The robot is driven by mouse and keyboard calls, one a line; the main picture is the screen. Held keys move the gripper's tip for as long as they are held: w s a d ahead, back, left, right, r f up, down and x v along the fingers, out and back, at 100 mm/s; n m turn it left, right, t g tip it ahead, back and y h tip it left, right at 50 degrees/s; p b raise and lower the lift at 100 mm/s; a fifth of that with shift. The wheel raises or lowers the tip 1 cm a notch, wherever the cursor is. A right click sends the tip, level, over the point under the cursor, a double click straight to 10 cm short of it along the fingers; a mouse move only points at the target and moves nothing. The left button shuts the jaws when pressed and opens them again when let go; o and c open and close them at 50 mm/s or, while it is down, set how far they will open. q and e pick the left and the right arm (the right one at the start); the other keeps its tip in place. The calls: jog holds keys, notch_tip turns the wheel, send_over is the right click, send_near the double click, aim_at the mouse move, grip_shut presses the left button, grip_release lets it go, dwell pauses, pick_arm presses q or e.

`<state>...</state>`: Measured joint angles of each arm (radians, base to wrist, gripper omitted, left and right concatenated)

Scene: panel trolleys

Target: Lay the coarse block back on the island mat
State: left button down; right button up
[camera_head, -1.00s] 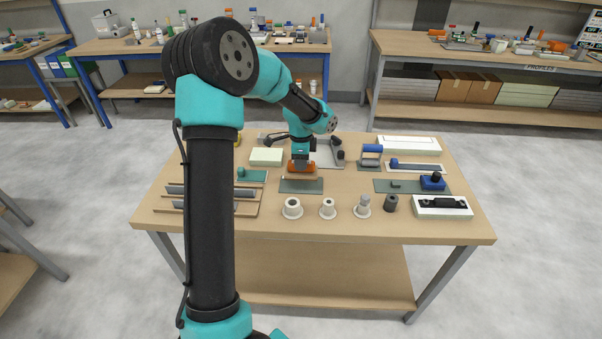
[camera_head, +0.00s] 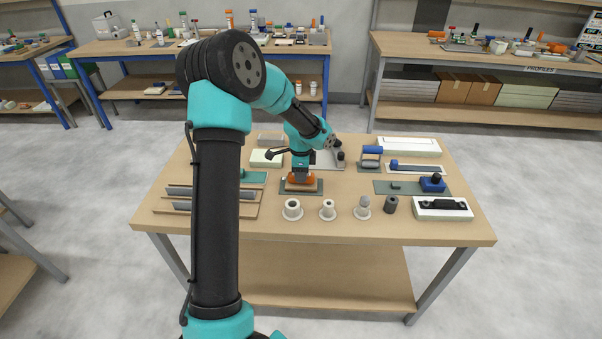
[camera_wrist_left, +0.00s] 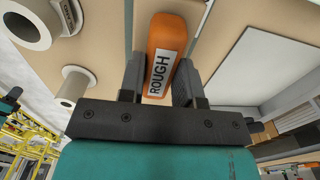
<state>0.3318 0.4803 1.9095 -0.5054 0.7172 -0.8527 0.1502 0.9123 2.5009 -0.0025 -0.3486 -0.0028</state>
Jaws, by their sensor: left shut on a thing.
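The coarse block (camera_head: 301,186) has an orange body on a flat tan base, and its white label reads ROUGH in the left wrist view (camera_wrist_left: 163,65). My left gripper (camera_head: 300,174) points down and is shut on the orange body, with one dark finger on each side of it. The block is at the grey-green island mat (camera_head: 316,192), over its middle. The mat's edges show around the block. I cannot tell whether the base touches the mat or sits just above it. My right gripper is not in view.
White flanged bushings (camera_head: 292,209) and a dark cylinder (camera_head: 391,204) stand in front and to the right. Racked grey bars (camera_head: 210,193) lie left. A pale green block (camera_head: 267,157) lies behind. The table's front strip is clear.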

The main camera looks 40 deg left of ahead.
pick_arm(q)
jog(key=shift+f, duration=0.15)
jog(key=c, duration=0.8)
grip_release()
notch_tip(320, 180, up, 12)
jog(key=shift+r, duration=0.2)
jog(key=shift+w+a, duration=0.1)
